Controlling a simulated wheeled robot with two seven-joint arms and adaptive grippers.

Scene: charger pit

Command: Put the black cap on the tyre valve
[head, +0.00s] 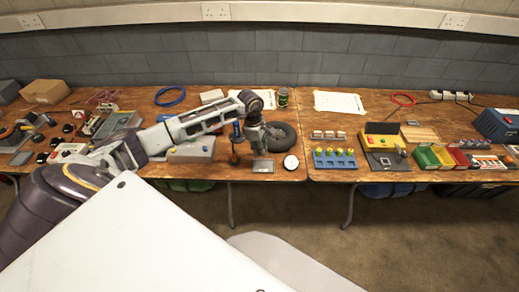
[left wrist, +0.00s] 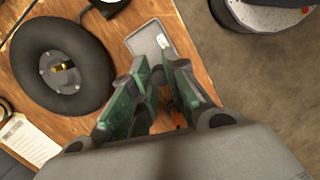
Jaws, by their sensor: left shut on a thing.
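The black tyre (head: 283,138) lies flat on the wooden bench, just right of my left gripper in the head view. In the left wrist view the tyre (left wrist: 25,72) is at upper left, with the brass valve (left wrist: 63,67) at its grey hub. My left gripper (left wrist: 158,70) is above the bench, apart from the valve, near the small grey tray (left wrist: 142,36). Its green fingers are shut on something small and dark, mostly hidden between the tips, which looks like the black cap. In the head view this gripper (head: 258,152) points down. My right gripper is out of view.
A round white-faced gauge (head: 291,162) is at the bench's front edge. An orange and blue tool (head: 236,145) is left of the gripper. A blue tray (head: 335,158) with yellow-topped pieces stands to the right. A paper sheet (head: 339,102) lies behind.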

